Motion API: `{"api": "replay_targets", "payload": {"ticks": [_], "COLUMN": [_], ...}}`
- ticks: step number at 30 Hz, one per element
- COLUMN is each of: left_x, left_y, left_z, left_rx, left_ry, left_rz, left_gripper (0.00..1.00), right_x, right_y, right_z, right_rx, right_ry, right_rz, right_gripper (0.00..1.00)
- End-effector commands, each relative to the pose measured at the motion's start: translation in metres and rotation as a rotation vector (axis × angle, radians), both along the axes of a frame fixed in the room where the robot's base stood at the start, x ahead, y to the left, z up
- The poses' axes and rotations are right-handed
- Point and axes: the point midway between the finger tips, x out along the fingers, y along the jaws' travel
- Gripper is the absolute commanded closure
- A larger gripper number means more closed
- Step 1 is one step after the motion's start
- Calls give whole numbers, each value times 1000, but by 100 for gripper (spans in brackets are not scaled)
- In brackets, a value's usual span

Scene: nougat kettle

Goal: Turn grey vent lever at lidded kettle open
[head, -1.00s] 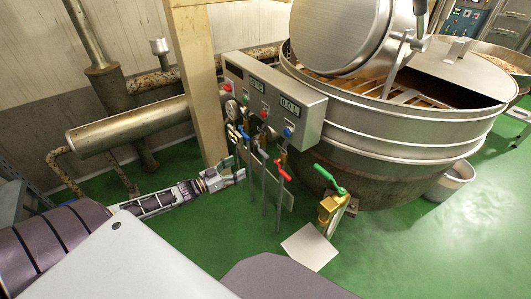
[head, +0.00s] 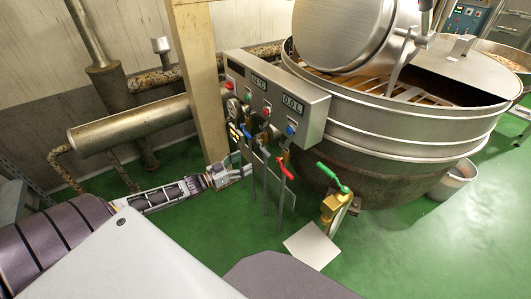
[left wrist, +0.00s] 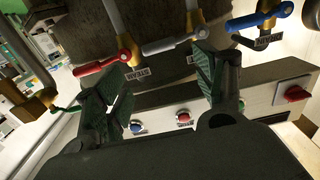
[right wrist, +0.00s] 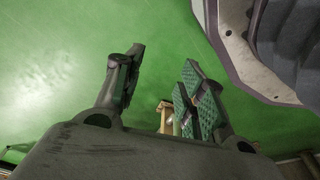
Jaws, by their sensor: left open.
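The lidded kettle (head: 390,125) stands at the right in the head view, with a control box on its left side. In the left wrist view the grey lever (left wrist: 172,45) lies between a red lever (left wrist: 95,66) and a blue lever (left wrist: 262,20), below a brass valve. My left gripper (left wrist: 163,62) is open, its fingers apart on either side of the grey lever; contact cannot be told. In the head view the left gripper (head: 238,171) is low beside the valve pipes. My right gripper (right wrist: 160,75) is open and empty above the green floor.
The control box (head: 275,100) carries displays and coloured buttons. A green-handled brass valve (head: 335,200) stands at the kettle's front. A wooden post (head: 197,80) and a horizontal steel cylinder (head: 130,130) are behind my left arm.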

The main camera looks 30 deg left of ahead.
Motion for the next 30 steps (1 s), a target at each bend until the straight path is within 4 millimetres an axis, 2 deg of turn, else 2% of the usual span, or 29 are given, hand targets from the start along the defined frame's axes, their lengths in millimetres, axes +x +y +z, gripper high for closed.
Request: {"api": "replay_targets", "payload": {"ticks": [24,30], "left_x": [54,66], "left_y": [-22,-27], "left_z": [0,-1], "left_rx": [0,0], "left_ry": [-1,0], "left_rz": [0,0], "left_gripper": [30,30], "right_x": [10,6], "right_y": [13,16], "right_z": [39,47], "right_rx": [13,16], "right_ry": [22,35], "right_rz": [7,8], "right_gripper": [60,60]}}
